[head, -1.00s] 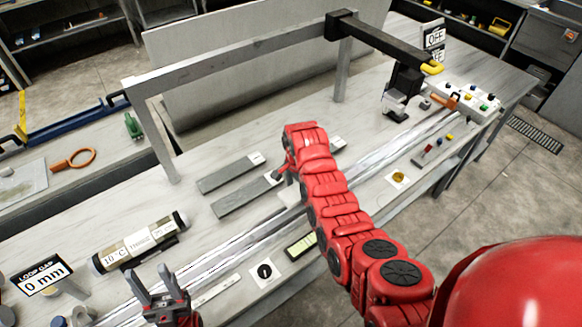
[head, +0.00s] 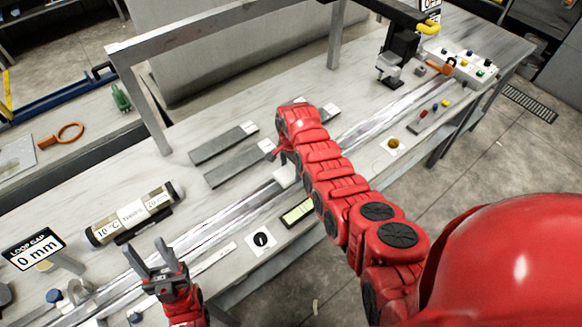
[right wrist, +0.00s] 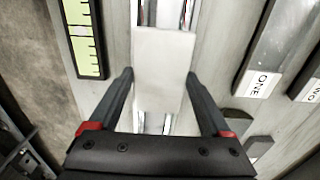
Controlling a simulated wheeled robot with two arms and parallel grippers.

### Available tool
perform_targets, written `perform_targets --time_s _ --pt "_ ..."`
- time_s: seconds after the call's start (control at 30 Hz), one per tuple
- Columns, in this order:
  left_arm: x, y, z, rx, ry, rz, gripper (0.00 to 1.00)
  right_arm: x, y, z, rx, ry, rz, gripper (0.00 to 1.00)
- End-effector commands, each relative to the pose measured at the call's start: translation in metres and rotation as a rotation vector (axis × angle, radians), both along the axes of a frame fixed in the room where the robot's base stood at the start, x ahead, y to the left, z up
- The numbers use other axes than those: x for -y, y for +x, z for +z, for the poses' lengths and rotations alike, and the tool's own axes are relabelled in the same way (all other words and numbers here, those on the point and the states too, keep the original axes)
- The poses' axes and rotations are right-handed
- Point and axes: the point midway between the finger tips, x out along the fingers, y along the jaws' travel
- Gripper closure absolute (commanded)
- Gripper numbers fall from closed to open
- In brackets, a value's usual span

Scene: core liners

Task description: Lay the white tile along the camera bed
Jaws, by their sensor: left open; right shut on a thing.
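The white tile (right wrist: 163,68) is a plain pale block between the two fingers of my right gripper (right wrist: 160,77), which is shut on it. In the head view the tile (head: 286,175) shows beside the red right arm, over the long shiny camera bed (head: 222,224). In the right wrist view the bed (right wrist: 167,15) shows beyond the tile and between my fingers, and the tile lies roughly in line with it. I cannot tell whether the tile touches the bed. My left gripper (head: 146,248) is open and empty near the bed's near-left end.
A yellow-green scale (head: 297,213) and a round black mark card (head: 261,240) lie in front. A labelled cylinder (head: 132,216) and a "0 mm" sign (head: 35,249) stand left. A dark camera stand (head: 399,55) is far right.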

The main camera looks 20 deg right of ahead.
Motion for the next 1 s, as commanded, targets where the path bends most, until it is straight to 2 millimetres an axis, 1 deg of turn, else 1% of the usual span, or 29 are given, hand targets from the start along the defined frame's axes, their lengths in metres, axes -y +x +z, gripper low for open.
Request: perform_targets --time_s 0.2,0.43,0.47,0.53,0.57,1.0 --pt "0.0 0.0 -0.0003 0.0 0.0 0.0 0.5 0.0001 0.0003 0.0001 0.0 0.0 0.0 0.88" --pt "0.0 0.0 -0.0045 0.0 0.0 0.0 0.5 0.0002 0.0002 -0.0043 0.0 0.0 0.0 0.88" --pt "0.0 0.0 -0.0037 0.0 0.0 0.0 0.5 0.0004 0.0001 -0.0035 0.0 0.0 0.0 0.15" --pt "0.0 0.0 -0.0032 0.0 0.0 0.0 0.5 0.0003 0.0001 -0.0031 0.0 0.0 0.0 0.02" --pt "0.0 0.0 -0.0032 0.0 0.0 0.0 0.5 0.0003 0.0001 -0.0032 0.0 0.0 0.0 0.0" --pt "0.0 0.0 -0.0032 0.0 0.0 0.0 0.5 0.0002 0.0 -0.0033 0.0 0.0 0.0 0.0"
